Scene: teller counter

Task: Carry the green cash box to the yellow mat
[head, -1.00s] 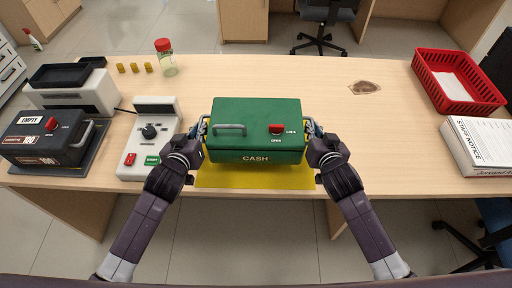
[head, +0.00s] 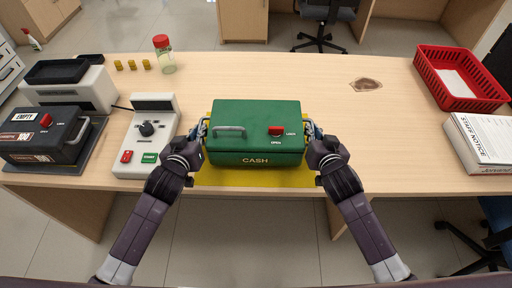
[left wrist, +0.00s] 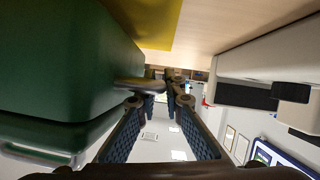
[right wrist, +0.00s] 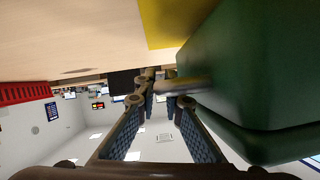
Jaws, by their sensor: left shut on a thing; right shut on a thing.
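The green cash box (head: 257,145), with CASH on its front and a red knob on its lid, is level over the yellow mat (head: 258,178). A strip of mat shows in front of it, and a little shows at its sides. I cannot tell whether its base touches the mat. My left gripper (head: 201,131) is shut on the box's left side handle, also seen in the left wrist view (left wrist: 140,86). My right gripper (head: 312,133) is shut on the right side handle, seen in the right wrist view (right wrist: 182,84).
A pale control unit (head: 148,135) stands close left of my left gripper. Further left is a dark cassette box (head: 45,137). A red-lidded jar (head: 164,55) stands behind. A red basket (head: 458,78) and a stack of notices (head: 485,140) are at right. The counter between is mostly clear.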

